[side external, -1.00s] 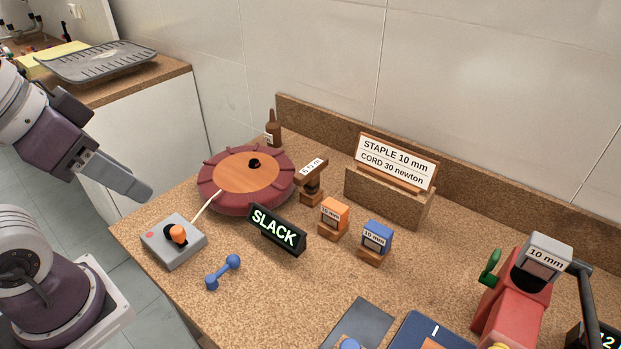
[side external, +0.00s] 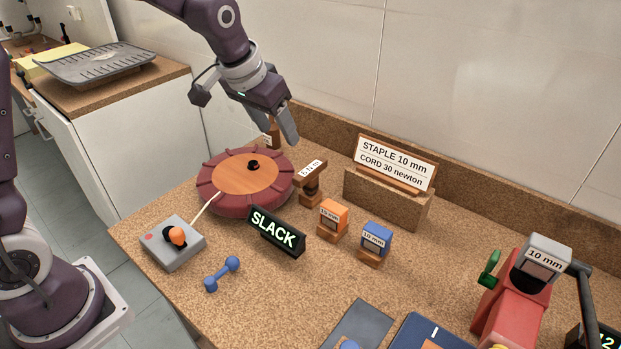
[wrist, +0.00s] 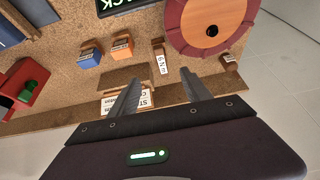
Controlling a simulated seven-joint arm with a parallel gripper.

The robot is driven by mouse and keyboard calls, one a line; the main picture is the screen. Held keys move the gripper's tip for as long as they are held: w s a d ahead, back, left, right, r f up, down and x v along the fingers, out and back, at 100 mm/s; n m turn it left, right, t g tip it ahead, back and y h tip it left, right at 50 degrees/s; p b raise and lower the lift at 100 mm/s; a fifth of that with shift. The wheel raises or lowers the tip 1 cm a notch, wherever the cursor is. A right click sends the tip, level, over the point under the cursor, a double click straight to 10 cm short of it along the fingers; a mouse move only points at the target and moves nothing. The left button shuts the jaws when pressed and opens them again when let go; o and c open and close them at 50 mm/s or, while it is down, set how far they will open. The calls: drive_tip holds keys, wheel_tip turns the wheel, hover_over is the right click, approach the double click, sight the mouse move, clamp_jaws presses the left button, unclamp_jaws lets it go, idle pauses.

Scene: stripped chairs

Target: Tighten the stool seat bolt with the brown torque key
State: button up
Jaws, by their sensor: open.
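The stool seat (side external: 210,190) is a round dark red cushion with a wooden centre; its black bolt (side external: 253,165) stands in the middle. Both show in the wrist view, the seat (wrist: 180,25) at upper right with the bolt (wrist: 211,31). A brown T-shaped key (side external: 311,181), labelled in N m, stands upright on a small wooden block just right of the seat. In the wrist view this key (wrist: 159,60) shows between my fingertips, lower down. My gripper (side external: 286,132) is open and empty above the back of the bench, behind the key; its fingers (wrist: 160,77) are apart.
A darker brown labelled piece (side external: 272,136) stands behind the seat. A SLACK display (side external: 276,231), an orange block (side external: 332,216), a blue block (side external: 376,238) and a sign holder (side external: 385,200) stand nearby. A grey lever box (side external: 172,245) has a white cord to the seat.

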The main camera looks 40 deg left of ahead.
approach(313, 177)
drive_tip(key=shift+w+a+f, duration=0.35)
drive_tip(key=shift+w+a, duration=0.35)
drive_tip(key=shift+a, duration=0.15)
drive_tip(key=x, duration=1.1)
drive_tip(key=shift+d+f, duration=0.1)
drive_tip(key=shift+d, duration=0.1)
clamp_jaws()
